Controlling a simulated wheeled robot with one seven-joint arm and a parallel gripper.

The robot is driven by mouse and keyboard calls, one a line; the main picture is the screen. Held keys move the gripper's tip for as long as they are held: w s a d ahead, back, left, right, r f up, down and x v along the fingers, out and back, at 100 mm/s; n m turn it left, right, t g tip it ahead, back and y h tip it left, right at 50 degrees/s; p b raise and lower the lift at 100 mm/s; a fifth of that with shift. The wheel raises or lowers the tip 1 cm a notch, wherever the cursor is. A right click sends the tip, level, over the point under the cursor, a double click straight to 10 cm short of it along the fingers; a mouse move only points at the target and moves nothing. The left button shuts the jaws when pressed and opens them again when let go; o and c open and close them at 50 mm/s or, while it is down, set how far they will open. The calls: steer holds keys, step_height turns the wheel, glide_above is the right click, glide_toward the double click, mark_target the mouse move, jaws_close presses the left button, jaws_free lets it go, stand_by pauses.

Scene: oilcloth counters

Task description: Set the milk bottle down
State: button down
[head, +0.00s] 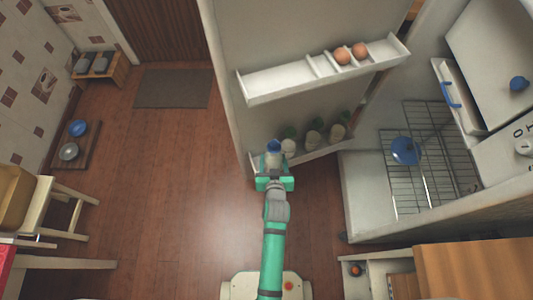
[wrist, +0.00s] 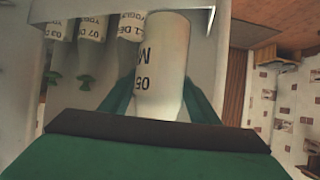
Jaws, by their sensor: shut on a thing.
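Several yogurt bottles with green caps (head: 312,137) stand to the right on the same shelf; in the wrist view their labels (wrist: 92,27) show. The upper door shelf (head: 290,80) holds two eggs (head: 350,54). A blue-lidded pot (head: 404,150) sits on a wire rack. Wood floor (head: 170,190) is clear at left.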

steer(key=w+a, duration=0.3)
steer(key=w, duration=0.5)
step_height(320, 180, down, 11)
steer(key=shift+f, duration=0.15)
steer(key=shift+d+f, duration=0.1)
stand_by(0.4)
steer(key=c, duration=0.9)
jaws_free()
steer(key=shift+s+f, duration=0.1)
steer(key=shift+f, duration=0.05)
steer(key=shift+c, duration=0.2)
